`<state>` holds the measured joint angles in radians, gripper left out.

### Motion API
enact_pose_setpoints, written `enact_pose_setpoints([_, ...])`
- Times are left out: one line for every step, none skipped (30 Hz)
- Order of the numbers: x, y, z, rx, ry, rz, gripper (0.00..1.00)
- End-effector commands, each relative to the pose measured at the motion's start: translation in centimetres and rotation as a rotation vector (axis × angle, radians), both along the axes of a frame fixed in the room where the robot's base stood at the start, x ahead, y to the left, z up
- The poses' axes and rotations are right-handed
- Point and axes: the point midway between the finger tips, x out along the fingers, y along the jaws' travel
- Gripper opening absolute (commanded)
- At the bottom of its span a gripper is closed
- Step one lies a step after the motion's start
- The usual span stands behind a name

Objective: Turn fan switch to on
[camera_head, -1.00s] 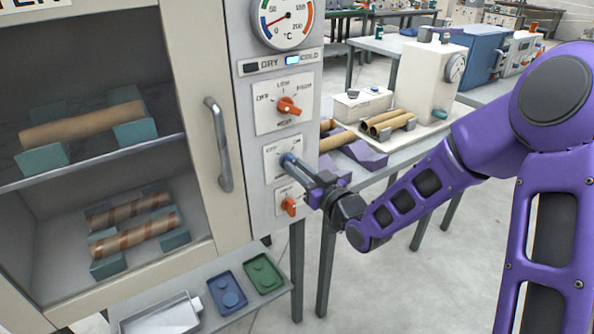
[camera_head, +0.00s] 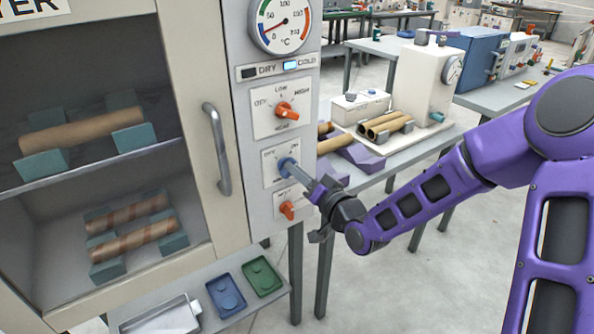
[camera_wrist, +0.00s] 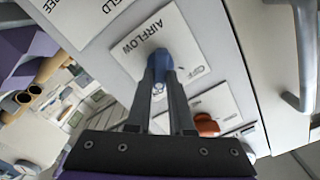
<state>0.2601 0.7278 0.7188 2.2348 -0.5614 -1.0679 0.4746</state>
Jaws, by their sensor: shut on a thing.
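The fan switch is a blue knob (camera_head: 287,163) on a white plate in the middle of the dryer's control panel, with small lettering above it. In the wrist view, the blue knob (camera_wrist: 160,60) sits on a plate lettered AIRFLOW, with OFF at its right. My gripper (camera_head: 299,172) reaches it from the lower right. In the wrist view, my gripper's fingers (camera_wrist: 161,80) close on both sides of the knob. The fingers cover part of the knob and plate, so its exact setting is hard to read.
An orange knob (camera_head: 287,111) is above the switch and another orange knob (camera_head: 288,210) just below, close to my gripper. The dryer's door handle (camera_head: 218,150) stands out to the left. A table with cardboard tubes (camera_head: 385,128) is behind at the right.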

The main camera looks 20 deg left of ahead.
Motion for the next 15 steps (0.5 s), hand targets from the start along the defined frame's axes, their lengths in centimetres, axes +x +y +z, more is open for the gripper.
enact_pose_setpoints([0.04, 0.03, 0.09, 0.005, 0.004, 0.000, 0.00])
enact_pose_setpoints([0.04, 0.03, 0.09, 0.007, 0.006, 0.000, 0.00])
enact_pose_setpoints([0.04, 0.03, 0.09, 0.009, 0.008, 0.000, 0.00])
enact_pose_setpoints([0.04, 0.03, 0.09, 0.010, 0.010, 0.000, 0.00])
enact_pose_setpoints([0.03, 0.04, 0.08, 0.011, 0.010, 0.000, 0.00])
enact_pose_setpoints([0.03, 0.04, 0.08, 0.012, 0.011, 0.001, 0.00])
enact_pose_setpoints([0.03, 0.04, 0.08, 0.012, 0.011, 0.001, 0.00])
enact_pose_setpoints([0.03, 0.04, 0.08, 0.011, 0.011, 0.000, 0.00])
enact_pose_setpoints([0.03, 0.04, 0.08, 0.012, 0.011, 0.001, 0.00])
enact_pose_setpoints([0.03, 0.04, 0.08, 0.011, 0.011, 0.000, 0.00])
enact_pose_setpoints([0.03, 0.04, 0.08, 0.012, 0.011, -0.001, 0.00])
enact_pose_setpoints([0.03, 0.04, 0.08, 0.012, 0.011, -0.001, 0.00])
enact_pose_setpoints([0.03, 0.04, 0.08, 0.012, 0.011, -0.001, 0.00])
enact_pose_setpoints([0.03, 0.04, 0.08, 0.012, 0.011, -0.001, 0.00])
enact_pose_setpoints([0.03, 0.04, 0.08, 0.012, 0.011, -0.001, 0.22])
